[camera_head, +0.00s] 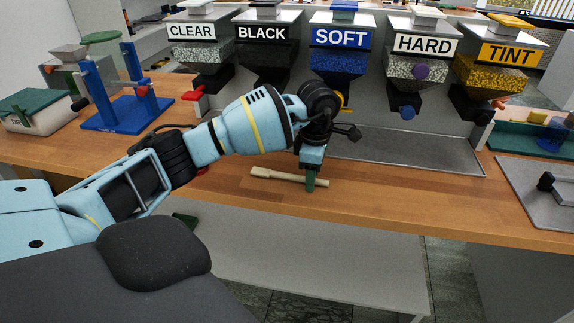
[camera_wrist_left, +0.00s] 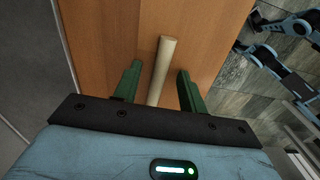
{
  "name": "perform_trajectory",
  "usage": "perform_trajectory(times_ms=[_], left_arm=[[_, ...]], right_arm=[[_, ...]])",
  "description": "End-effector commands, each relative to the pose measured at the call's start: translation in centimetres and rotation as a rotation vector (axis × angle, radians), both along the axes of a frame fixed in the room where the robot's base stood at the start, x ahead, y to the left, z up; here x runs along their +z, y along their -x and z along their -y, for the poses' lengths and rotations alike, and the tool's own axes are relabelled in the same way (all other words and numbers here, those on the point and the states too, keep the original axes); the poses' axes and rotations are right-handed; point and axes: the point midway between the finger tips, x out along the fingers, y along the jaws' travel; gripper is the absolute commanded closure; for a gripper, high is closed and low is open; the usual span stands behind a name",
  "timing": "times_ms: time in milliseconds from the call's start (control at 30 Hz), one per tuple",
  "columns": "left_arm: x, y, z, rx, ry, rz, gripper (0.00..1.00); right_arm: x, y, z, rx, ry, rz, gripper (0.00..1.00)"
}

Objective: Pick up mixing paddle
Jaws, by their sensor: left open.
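The mixing paddle (camera_head: 277,175) is a pale wooden stick lying on the wooden bench top, near its front edge. My left gripper (camera_head: 311,184) points down over the right part of the paddle in the head view, and its dark green fingers partly hide that part. In the left wrist view the fingers of my left gripper (camera_wrist_left: 158,72) are apart, with the handle of the paddle (camera_wrist_left: 164,62) running between them. A gap shows on both sides of the handle. My right gripper is not seen in the head view.
Labelled hoppers, CLEAR, BLACK, SOFT (camera_head: 341,38), HARD and TINT, stand behind a grey tray (camera_head: 410,150). A blue stand (camera_head: 115,113) and a green-lidded box (camera_head: 38,112) are at left. A grey plate (camera_head: 535,200) lies at right. The bench's front edge is close.

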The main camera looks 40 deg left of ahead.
Motion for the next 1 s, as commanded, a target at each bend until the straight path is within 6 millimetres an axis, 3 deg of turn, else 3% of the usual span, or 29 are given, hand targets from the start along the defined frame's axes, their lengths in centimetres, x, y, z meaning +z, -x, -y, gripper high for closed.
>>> perform_trajectory(times_ms=[67, 400, 767, 1000], left_arm=[[0.0, 0.0, 0.0, 0.0, 0.0, 0.0, 0.58], [0.1, 0.0, 0.0, 0.0, 0.0, 0.0, 1.0], [0.5, -0.1, 0.0, 0.0, 0.0, 0.002, 1.0], [3.2, -0.1, 0.0, 0.0, 0.0, 0.004, 1.0]], right_arm=[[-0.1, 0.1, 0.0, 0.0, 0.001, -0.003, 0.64], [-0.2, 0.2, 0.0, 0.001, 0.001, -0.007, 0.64], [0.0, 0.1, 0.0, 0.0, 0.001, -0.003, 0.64], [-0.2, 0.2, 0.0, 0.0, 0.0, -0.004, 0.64]])
